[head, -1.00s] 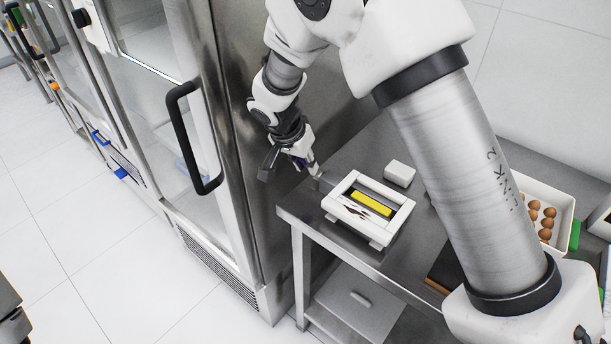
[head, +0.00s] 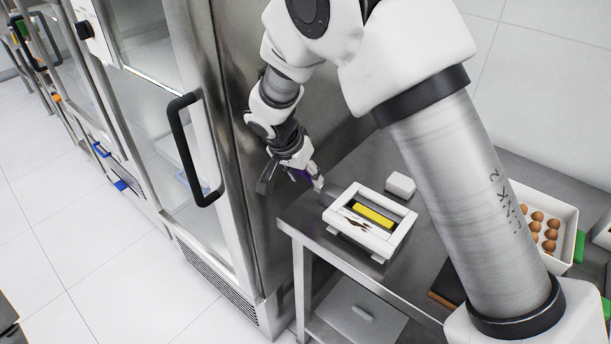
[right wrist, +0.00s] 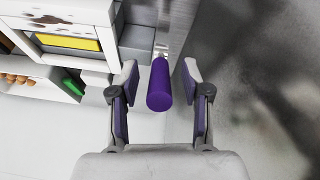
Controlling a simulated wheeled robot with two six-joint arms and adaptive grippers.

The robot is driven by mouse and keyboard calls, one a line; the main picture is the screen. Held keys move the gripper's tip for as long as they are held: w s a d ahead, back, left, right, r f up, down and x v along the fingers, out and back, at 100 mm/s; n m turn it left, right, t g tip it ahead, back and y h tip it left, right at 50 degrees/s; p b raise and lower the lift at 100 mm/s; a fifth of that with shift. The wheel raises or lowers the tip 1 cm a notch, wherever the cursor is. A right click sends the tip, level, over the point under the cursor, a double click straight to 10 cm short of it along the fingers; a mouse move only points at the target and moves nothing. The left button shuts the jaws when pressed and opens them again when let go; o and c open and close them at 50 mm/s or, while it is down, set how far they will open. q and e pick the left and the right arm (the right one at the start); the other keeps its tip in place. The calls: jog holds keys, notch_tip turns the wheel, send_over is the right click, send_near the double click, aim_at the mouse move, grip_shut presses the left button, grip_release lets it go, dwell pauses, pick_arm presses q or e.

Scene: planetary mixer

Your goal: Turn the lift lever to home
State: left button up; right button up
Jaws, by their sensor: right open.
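A purple cylindrical grip (right wrist: 160,86) shows in the right wrist view, taken here as the lift lever's handle. It lies between the two fingers of my right gripper (right wrist: 158,78), with a gap on both sides. The fingers are open and do not visibly touch it. In the head view my right gripper (head: 312,180) is low beside the steel cabinet, at the table's left end. There the lever cannot be told clearly from the gripper. The lever's base and pivot cannot be made out. My left gripper is not in view.
A white box-like unit with a yellow block (head: 374,216) stands on the steel table (head: 300,215), just right of my right gripper. A small white block (head: 400,184) is behind it. An egg tray (head: 560,215) is farther right. A steel cabinet with black handle (head: 188,150) stands left.

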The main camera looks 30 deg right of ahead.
jog(key=v, duration=1.1)
jog(key=shift+a+r, duration=0.1)
jog(key=shift+a, duration=0.05)
